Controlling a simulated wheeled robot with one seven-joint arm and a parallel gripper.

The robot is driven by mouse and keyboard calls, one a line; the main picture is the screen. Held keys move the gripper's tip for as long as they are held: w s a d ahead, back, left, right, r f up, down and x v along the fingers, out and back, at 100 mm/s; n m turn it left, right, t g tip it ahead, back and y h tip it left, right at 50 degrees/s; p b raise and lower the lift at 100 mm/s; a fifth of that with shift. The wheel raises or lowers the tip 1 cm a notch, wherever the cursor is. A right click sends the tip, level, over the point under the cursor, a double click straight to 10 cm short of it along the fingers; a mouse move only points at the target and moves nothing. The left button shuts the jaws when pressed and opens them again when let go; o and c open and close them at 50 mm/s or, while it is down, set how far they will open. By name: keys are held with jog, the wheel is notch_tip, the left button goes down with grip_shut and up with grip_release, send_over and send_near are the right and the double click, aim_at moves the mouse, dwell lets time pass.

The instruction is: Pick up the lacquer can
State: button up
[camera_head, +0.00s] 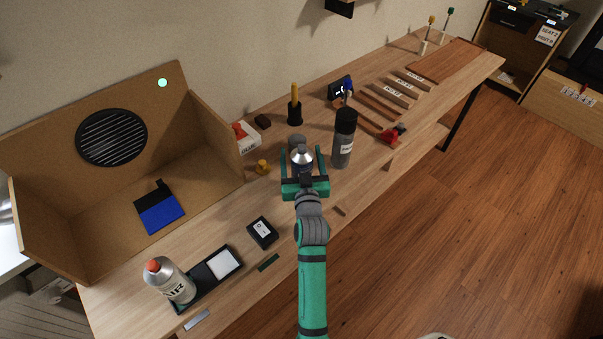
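A small can (302,160) with a silver domed top and a blue body stands upright on the workbench, in the middle of the view. My gripper (302,156) is at this can, with its teal fingers spread on either side of it. A little gap seems to show between the fingers and the can. The gripper's palm hides the can's lower part.
A silver AIR can (171,282) with a red cap stands at the front left. A brown open booth (215,150) fills the left. Wooden blocks line the bench's right half.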

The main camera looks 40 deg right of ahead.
jog(key=shift+w+d, duration=0.3)
jog(key=shift+w, duration=0.2)
jog(key=c, duration=1.8)
grip_shut()
jog(key=shift+r, duration=0.2)
